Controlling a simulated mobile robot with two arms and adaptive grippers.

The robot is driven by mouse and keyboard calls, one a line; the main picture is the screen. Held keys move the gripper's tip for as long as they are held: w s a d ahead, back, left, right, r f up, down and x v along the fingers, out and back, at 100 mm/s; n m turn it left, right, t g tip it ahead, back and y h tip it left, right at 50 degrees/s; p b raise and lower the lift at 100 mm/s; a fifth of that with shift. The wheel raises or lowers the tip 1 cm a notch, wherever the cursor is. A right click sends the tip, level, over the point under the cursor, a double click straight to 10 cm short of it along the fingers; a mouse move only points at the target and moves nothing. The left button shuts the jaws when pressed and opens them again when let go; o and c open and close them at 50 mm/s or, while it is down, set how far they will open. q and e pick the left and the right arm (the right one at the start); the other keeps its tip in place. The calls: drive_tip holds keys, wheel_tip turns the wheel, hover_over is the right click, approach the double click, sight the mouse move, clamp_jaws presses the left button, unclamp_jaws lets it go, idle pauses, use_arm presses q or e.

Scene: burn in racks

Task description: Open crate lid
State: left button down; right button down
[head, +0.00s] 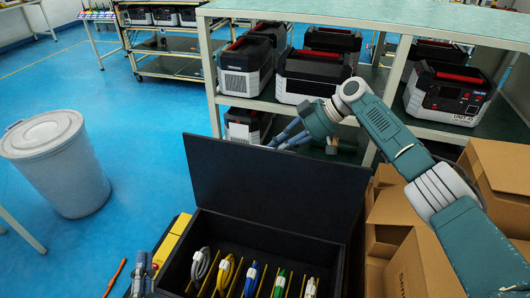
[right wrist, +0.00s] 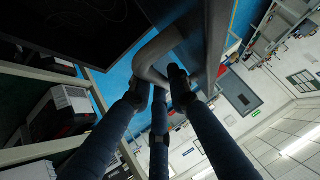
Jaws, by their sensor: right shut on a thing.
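The black crate (head: 345,272) stands at the bottom centre of the head view with its lid (head: 270,190) raised steeply at the back. Coiled cables in grey, yellow, blue, green and white sit in its divided compartments. My right gripper (head: 281,141) is at the lid's top edge. In the right wrist view its fingers (right wrist: 160,85) close around a grey curved handle (right wrist: 155,55) on the lid. The handle is hidden behind the lid in the head view.
A shelf rack (head: 215,75) with several black-and-grey units stands behind the lid. Cardboard boxes (head: 420,262) are stacked right of the crate, under my right arm. A yellow object (head: 172,238) lies against the crate's left side. A grey bin (head: 60,165) stands on open blue floor.

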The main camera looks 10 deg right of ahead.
use_arm(q)
drive_tip(key=shift+w+a+f, duration=0.2)
drive_tip(key=shift+w, duration=0.25)
use_arm(e)
drive_tip(key=shift+w+d+f, duration=0.15)
drive_tip(key=shift+w+f, duration=0.05)
drive_tip(key=shift+f, duration=0.25)
drive_tip(key=c, duration=1.9)
unclamp_jaws()
drive_tip(key=shift+w, duration=0.1)
drive_tip(key=shift+r, duration=0.1)
drive_tip(key=v, duration=1.2)
drive_tip(key=shift+w, duration=0.25)
